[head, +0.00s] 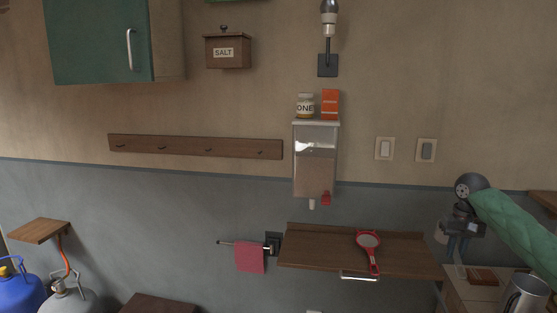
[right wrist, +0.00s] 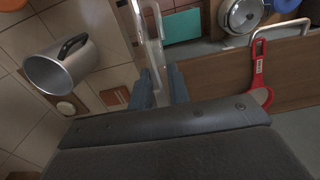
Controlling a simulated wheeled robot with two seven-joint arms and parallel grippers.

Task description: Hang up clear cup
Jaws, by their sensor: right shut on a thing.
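My right gripper (head: 462,229) is at the right of the head view, above the tiled counter's left end. In the right wrist view its fingers (right wrist: 160,88) are closed on the clear cup (right wrist: 150,35), a see-through shape running up past the top edge. In the head view the cup (head: 440,234) shows only faintly beside the fingers. A wooden peg rail (head: 190,147) with several small dark pegs is on the wall at the left, empty and far from the gripper. My left gripper is not in view.
A metal mug (head: 526,296) stands on the counter below my right arm. A clear dispenser (head: 315,165) projects from the wall between gripper and rail. A red cloth (head: 250,257) hangs on a bar.

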